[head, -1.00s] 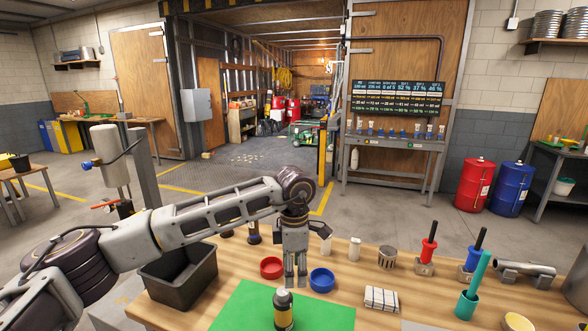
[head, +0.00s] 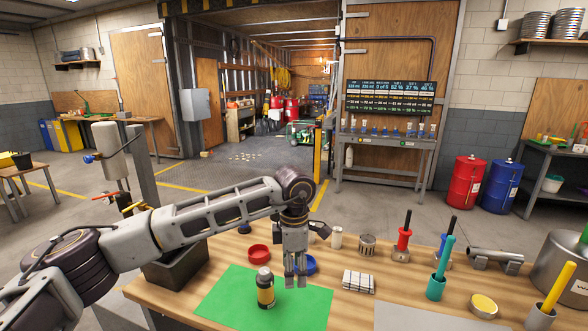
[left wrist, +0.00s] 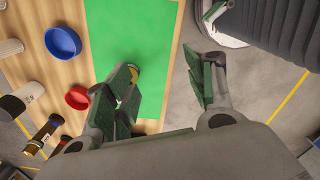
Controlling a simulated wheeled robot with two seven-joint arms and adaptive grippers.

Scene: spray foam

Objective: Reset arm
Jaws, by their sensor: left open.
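My left gripper (head: 297,281) hangs with its fingers down over the workbench, in front of the blue dish (head: 307,262). It is open with nothing between its fingers; in the left wrist view its two fingers (left wrist: 160,68) stand well apart. A black and yellow bottle (head: 266,292) stands upright on the green mat (head: 222,298), just left of the gripper in the head view. In the left wrist view the bottle is mostly hidden behind one finger. My right gripper is in neither view.
A red dish (head: 259,252) and a black bin (head: 172,268) are left of the blue dish. The mat's front is clear.

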